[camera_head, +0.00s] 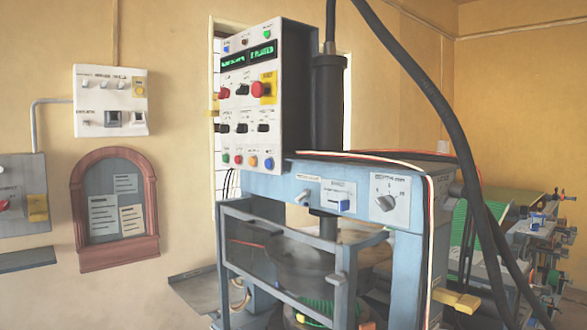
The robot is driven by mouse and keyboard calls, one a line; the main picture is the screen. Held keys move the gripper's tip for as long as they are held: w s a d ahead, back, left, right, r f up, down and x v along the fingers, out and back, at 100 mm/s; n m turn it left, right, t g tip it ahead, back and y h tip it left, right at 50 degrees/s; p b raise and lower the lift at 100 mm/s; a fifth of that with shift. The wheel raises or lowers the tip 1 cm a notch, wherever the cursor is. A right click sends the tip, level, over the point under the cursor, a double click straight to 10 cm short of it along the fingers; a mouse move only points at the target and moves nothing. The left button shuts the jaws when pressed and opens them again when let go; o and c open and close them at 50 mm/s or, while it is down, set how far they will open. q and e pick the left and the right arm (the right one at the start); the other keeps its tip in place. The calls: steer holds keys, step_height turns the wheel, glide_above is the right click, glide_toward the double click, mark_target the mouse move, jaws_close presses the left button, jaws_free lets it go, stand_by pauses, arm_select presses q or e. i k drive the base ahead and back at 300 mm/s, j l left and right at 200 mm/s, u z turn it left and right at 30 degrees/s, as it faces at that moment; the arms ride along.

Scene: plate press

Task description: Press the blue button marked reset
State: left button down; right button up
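A tall control panel (249,99) stands on the blue-grey press (390,170), facing left of the view. A round blue button (269,164) sits at the right end of the panel's bottom row, beside green, red and orange ones. A second blue control (344,205) is on a white plate on the press front, left of a dial (385,203). The labels by both blue controls are too small to read, so I cannot tell which is marked reset. Neither of my grippers is in view.
A red mushroom button (257,89) on a yellow plate sits high on the panel. A metal guard frame (290,262) encloses the press's lower part. Thick black hoses (440,110) cross the right side. A white switch box (110,101) hangs on the left wall.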

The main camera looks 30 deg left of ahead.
mark_target(269, 163)
steer(key=j+z, duration=0.1)
steer(key=j, duration=0.45)
steer(key=k+j+z, duration=0.1)
steer(key=j, duration=0.4)
steer(key=j+z, duration=0.1)
steer(key=j, duration=0.4)
steer(key=k+j+z, duration=0.1)
steer(key=j, duration=0.45)
